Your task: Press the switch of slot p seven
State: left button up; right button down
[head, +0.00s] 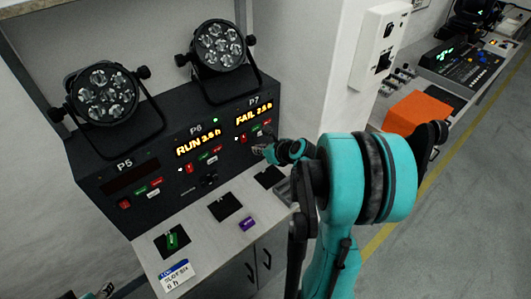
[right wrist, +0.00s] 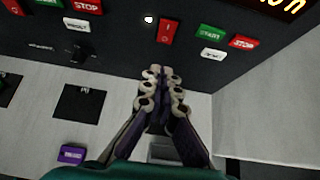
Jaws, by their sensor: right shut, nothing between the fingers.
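The P7 slot is at the right end of the black panel (head: 150,208), under a lit display (head: 254,114) reading "FAIL 2.5 h". Its red rocker switch (head: 243,139) also shows in the right wrist view (right wrist: 167,31), with a lit white lamp (right wrist: 148,19) on its left. My right gripper (head: 268,148) is at the panel's lower right; its closed, empty fingertips (right wrist: 162,75) appear below the switch in the wrist view, apart from it in the picture. A small dark part at the head view's bottom left edge may be my left gripper; its jaws are unclear.
Green START (right wrist: 210,33) and red STOP (right wrist: 243,42) buttons sit right of the switch, with a white button (right wrist: 213,54) below. P6 reads "RUN 3.6 h"; P5's display is dark. Two stage lamps (head: 104,95) (head: 219,48) stand above. A purple tag (head: 247,224) lies on the counter.

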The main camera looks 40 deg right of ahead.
aim_at(244, 140)
jog(key=shift+w+f+b, duration=0.2)
jog(key=shift+w+f, duration=0.1)
jog(key=shift+w, duration=0.65)
jog(key=shift+w+f+b, duration=0.15)
jog(key=shift+w+f, duration=0.1)
jog(key=shift+w, duration=0.65)
jog(key=shift+w+f+b, duration=0.2)
jog(key=shift+w+f, duration=0.1)
jog(key=shift+w, duration=0.65)
jog(key=shift+a, duration=0.1)
jog(key=shift+w+f, duration=0.15)
jog(key=shift+w, duration=0.15)
jog(key=shift+r+p, duration=0.4)
jog(key=shift+r, duration=0.5)
jog(key=shift+s+f, duration=0.1)
jog(key=shift+s, duration=0.05)
